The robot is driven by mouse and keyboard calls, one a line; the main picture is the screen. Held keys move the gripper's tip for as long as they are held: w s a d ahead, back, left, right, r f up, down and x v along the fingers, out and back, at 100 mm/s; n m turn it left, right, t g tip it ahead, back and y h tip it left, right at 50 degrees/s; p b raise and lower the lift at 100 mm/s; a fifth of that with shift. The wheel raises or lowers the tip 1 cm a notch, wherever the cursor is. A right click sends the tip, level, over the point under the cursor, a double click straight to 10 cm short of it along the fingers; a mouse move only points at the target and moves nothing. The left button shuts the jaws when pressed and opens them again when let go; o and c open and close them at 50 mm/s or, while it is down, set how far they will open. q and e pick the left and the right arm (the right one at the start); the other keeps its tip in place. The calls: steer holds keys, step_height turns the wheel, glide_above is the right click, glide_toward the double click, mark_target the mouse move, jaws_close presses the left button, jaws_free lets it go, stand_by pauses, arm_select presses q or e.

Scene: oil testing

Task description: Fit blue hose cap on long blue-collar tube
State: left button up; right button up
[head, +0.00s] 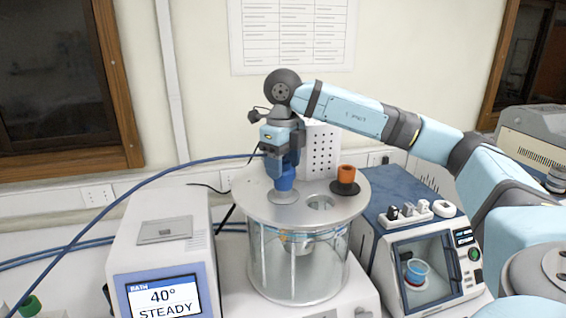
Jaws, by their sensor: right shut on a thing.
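My right gripper (283,160) points down over the round lid of the glass bath and is shut on the blue hose cap (284,183). The blue hose (150,180) runs from the left up to the gripper. The cap is directly above a pale grey disc (283,198) on the lid and looks close to it or touching. No separate blue collar can be told apart under the cap, so I cannot tell whether the cap sits on the tube. My left gripper is not in view.
The bath lid (255,205) also has an open hole (320,203) and an orange stopper (346,174) on a dark disc. A bath controller (165,265) stands left, a blue-topped instrument (430,235) right. A green cap (30,305) is at the lower left.

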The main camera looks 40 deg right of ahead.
steer(key=shift+f, duration=0.4)
steer(key=o, duration=0.6)
steer(key=shift+r, duration=0.1)
steer(key=shift+r+p, duration=1.75)
steer(key=shift+r, duration=3.7)
